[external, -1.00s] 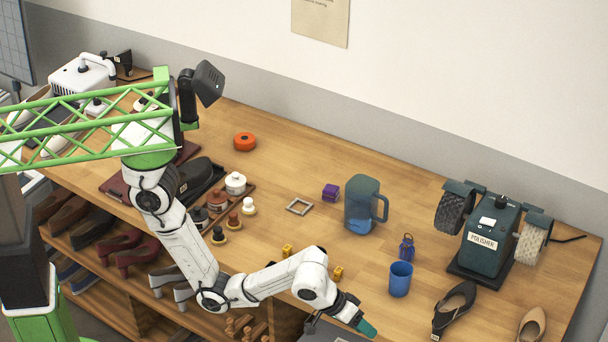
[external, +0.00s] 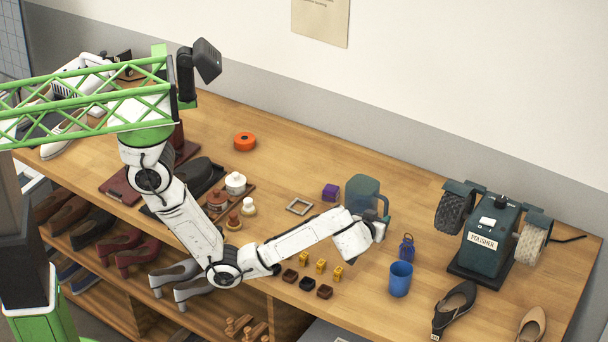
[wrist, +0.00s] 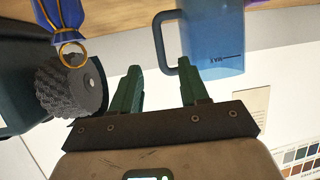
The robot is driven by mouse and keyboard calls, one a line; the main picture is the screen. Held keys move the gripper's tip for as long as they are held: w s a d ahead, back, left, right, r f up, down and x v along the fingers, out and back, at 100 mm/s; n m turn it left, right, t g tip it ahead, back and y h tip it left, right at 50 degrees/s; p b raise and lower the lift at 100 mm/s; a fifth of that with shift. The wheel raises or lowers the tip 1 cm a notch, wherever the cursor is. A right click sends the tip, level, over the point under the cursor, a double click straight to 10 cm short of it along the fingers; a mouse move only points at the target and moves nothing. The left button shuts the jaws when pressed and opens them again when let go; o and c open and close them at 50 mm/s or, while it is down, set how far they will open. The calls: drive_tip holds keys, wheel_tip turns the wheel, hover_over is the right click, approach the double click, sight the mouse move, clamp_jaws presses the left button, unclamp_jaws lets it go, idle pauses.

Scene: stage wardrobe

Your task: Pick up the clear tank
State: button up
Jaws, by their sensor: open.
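The clear tank (external: 364,186) is a bluish see-through jug with a dark handle, upright on the wooden bench. In the external view my wrist covers its lower part. In the wrist view, its body (wrist: 213,38) is at the top right and its handle (wrist: 158,42) faces the fingers. My gripper (wrist: 160,80) is open and empty, with its two green fingers pointing at the handle. The right finger's tip looks close to the handle's lower end; I cannot tell if they touch.
Small yellow blocks (external: 320,266) lie in front.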

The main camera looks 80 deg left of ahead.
sight(386, 211)
drive_tip(key=p+x, duration=0.2)
drive_tip(key=x, duration=0.7)
drive_tip(key=shift+w+a+f, duration=0.1)
drive_tip(key=shift+c, duration=0.2)
clamp_jaws()
idle(1.1)
